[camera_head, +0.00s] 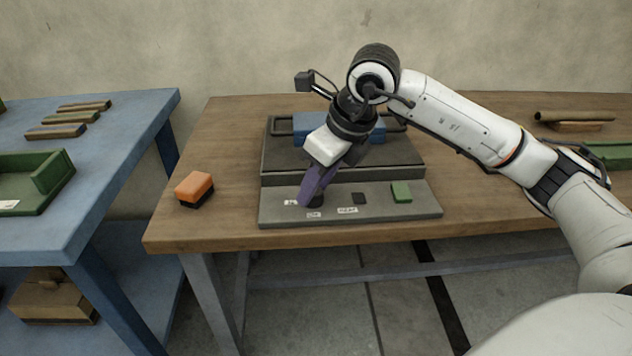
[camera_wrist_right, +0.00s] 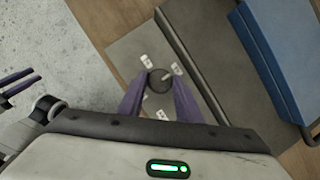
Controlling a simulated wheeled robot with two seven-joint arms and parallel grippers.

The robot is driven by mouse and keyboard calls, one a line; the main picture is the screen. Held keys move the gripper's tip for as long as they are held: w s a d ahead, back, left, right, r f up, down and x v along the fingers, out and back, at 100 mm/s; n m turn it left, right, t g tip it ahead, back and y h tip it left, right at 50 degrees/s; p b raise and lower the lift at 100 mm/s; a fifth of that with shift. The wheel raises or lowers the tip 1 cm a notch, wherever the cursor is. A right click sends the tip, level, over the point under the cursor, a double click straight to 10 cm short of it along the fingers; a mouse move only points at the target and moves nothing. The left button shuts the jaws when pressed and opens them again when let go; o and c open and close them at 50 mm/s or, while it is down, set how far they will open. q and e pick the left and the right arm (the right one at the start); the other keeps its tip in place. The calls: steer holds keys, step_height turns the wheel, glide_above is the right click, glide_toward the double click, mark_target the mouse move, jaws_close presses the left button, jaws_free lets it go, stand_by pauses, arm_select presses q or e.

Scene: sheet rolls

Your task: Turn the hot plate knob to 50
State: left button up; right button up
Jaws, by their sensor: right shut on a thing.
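The hot plate (camera_head: 375,155) stands on the wooden table, with a grey front panel (camera_head: 425,208) bearing small white labels. The dark round knob (camera_head: 315,203) is at the panel's left part, mostly hidden by my purple fingers. In the right wrist view the knob (camera_wrist_right: 157,88) sits between the fingertips, with white labels around it and a pale mark at its edge; label numbers are unreadable. My right gripper (camera_head: 308,199) is shut on the knob, pointing down at a tilt. My left gripper (camera_wrist_right: 17,92) shows at the left edge of the wrist view, fingers apart and empty.
A blue block (camera_head: 300,131) rests on the hot plate's top. A green button (camera_head: 401,191) and a small dark square (camera_head: 358,198) are on the panel. An orange-and-black block (camera_head: 194,189) lies left on the table. A blue bench (camera_head: 130,130) stands further left.

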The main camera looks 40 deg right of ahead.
arm_select(q)
steer(key=shift+r, duration=0.1)
arm_select(e)
steer(key=shift+m, duration=0.5)
steer(key=o, duration=1)
arm_select(q)
steer(key=shift+w, duration=0.1)
arm_select(e)
steer(key=shift+o, duration=0.2)
steer(key=shift+s+r, duration=0.1)
arm_select(q)
steer(key=shift+a+r+p, duration=0.2)
steer(key=shift+r+p, duration=0.1)
steer(key=shift+p, duration=0.65)
arm_select(e)
steer(key=a+v, duration=0.1)
steer(key=v, duration=0.9)
steer(key=shift+d, duration=0.3)
